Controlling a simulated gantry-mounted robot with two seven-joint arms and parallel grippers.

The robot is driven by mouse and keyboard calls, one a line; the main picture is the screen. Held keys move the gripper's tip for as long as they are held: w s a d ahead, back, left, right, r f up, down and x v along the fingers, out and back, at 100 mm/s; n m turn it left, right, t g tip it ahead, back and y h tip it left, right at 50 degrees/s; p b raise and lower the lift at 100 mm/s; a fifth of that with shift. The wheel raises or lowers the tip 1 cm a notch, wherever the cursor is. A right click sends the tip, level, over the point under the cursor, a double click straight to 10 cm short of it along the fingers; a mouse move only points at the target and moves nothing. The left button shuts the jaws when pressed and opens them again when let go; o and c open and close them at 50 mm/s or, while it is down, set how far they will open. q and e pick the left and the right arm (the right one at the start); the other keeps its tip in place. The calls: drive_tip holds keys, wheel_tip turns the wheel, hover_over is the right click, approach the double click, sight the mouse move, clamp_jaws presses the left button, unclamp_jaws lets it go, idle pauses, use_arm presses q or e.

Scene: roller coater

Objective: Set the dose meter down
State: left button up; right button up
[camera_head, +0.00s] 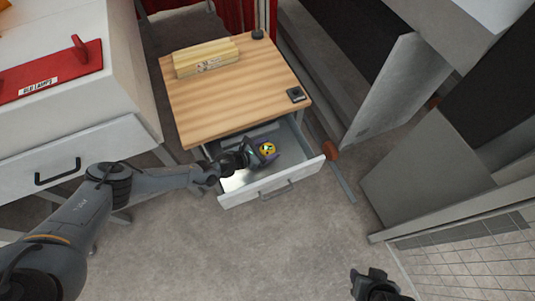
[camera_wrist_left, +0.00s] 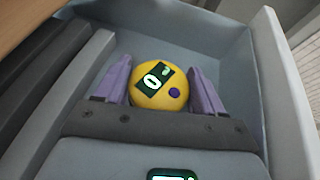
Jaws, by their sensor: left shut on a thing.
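The dose meter (camera_head: 266,149) is a round yellow device with a dark green screen and a small purple button. It also shows in the left wrist view (camera_wrist_left: 157,88), face up between two purple fingers. My left gripper (camera_head: 262,152) is shut on it, inside the open drawer (camera_head: 284,184) of the wooden table. In the left wrist view, the gripper (camera_wrist_left: 160,82) has one finger on each side of the meter. I cannot tell whether the meter touches the drawer floor. My right gripper (camera_head: 375,286) is at the bottom edge, its fingers unclear.
The table top (camera_head: 225,100) carries a pale wooden box (camera_head: 206,58), a small black device (camera_head: 296,94) and a dark round object (camera_head: 257,34). Grey panels stand right. Drawer walls surround the left gripper closely.

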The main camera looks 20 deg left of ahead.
sight(268, 154)
use_arm(q)
drive_tip(key=f+b, duration=0.1)
drive_tip(key=f, duration=0.2)
drive_tip(key=shift+d+f, duration=0.15)
drive_tip(key=shift+d, duration=0.05)
drive_tip(key=shift+f, duration=0.25)
drive_tip(key=shift+a, duration=0.1)
drive_tip(key=shift+f, duration=0.15)
drive_tip(key=o, duration=1.2)
